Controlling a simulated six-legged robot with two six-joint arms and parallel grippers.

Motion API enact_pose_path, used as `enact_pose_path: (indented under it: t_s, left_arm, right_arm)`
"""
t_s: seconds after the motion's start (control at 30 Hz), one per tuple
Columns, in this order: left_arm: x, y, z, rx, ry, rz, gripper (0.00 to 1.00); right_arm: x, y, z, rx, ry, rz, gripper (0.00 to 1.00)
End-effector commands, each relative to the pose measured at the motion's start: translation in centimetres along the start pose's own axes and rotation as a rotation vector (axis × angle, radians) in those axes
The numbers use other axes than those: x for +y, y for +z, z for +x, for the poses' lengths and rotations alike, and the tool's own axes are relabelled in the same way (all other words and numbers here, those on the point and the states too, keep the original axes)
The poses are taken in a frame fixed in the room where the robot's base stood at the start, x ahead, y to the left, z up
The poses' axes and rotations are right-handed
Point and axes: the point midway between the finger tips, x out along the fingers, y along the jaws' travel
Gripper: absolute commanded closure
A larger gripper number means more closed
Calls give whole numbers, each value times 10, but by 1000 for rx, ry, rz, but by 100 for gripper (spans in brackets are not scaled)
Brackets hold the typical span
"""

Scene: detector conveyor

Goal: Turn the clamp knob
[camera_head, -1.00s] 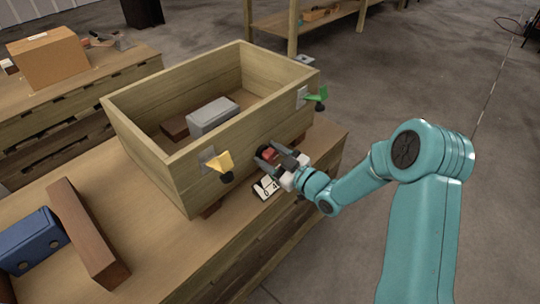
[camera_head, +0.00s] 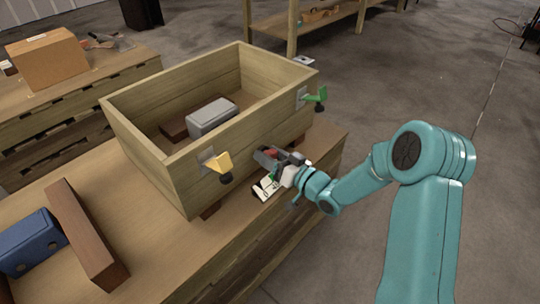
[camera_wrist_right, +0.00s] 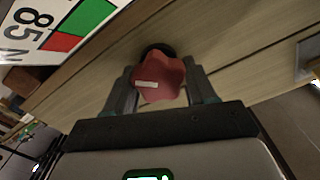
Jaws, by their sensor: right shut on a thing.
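The clamp knob (camera_wrist_right: 158,80) is red and lobed, with a pale mark on its face, and shows in the right wrist view. It stands out from the front wall of a wooden box (camera_head: 240,135); only a bit of its red shows in the head view. My right gripper (camera_wrist_right: 163,88) has one finger on each side of the knob and is shut on it. In the head view my right gripper (camera_head: 272,157) is at the box's front wall, with its wrist rolled. My left gripper is not in view.
A white gauge card (camera_wrist_right: 55,25) with "85 N" and green and red fields is close beside the knob. A yellow lever clamp (camera_head: 220,163) and a green one (camera_head: 318,96) are on the box. A grey block (camera_head: 211,117) lies inside. A brown bar (camera_head: 88,232) and blue block (camera_head: 32,242) lie at left.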

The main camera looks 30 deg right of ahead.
Motion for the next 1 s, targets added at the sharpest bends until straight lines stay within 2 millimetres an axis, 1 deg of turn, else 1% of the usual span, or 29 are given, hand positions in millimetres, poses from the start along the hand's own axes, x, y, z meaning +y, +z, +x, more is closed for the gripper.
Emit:
enact_pose_path:
  t_s: [0.3,0.6,0.8,1.0]
  left_arm:
    - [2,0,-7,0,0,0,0]
    - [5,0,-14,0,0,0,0]
    - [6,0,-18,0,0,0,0]
    - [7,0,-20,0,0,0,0]
  right_arm:
    - [1,0,0,-2,0,300,75]
    - [2,2,0,-4,1,555,75]
    - [3,2,0,-4,1,676,75]
    - [3,3,0,-4,1,752,75]
